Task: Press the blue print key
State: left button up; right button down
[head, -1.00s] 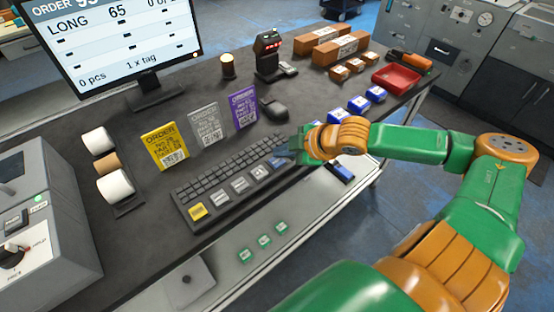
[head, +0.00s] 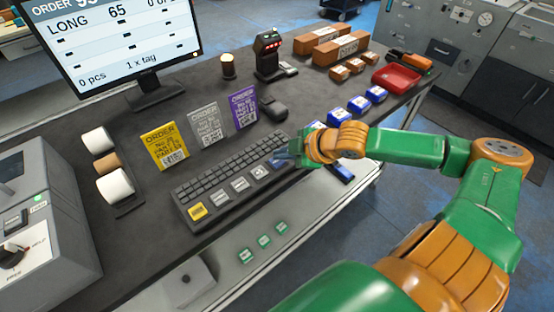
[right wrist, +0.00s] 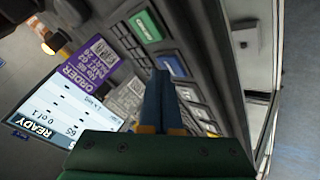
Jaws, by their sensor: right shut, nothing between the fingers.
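The keyboard (head: 226,183) lies on the dark table, with a yellow key (head: 198,211) at its left end and several large grey keys along its front edge. In the right wrist view, a blue key (right wrist: 173,64) sits next to a green key (right wrist: 145,27). My right gripper (head: 279,160) is shut and empty over the right end of the keyboard. In the right wrist view its fingertips (right wrist: 162,74) overlap the lower left of the blue key; I cannot tell whether they touch it. In the head view the hand hides that end. My left gripper is not in view.
The monitor (head: 120,45) stands at the back. Blue-and-white boxes (head: 359,104) and a red tray (head: 397,77) are at the right.

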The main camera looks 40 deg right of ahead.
aim_at(282, 162)
jog(key=shift+f, duration=0.35)
jog(key=shift+r, duration=0.1)
dwell(0.5)
jog(key=shift+r+p, duration=0.75)
jog(key=shift+p, duration=0.25)
notch_tip(282, 162, up, 5)
jog(key=p, duration=0.6)
jog(key=shift+r, duration=0.15)
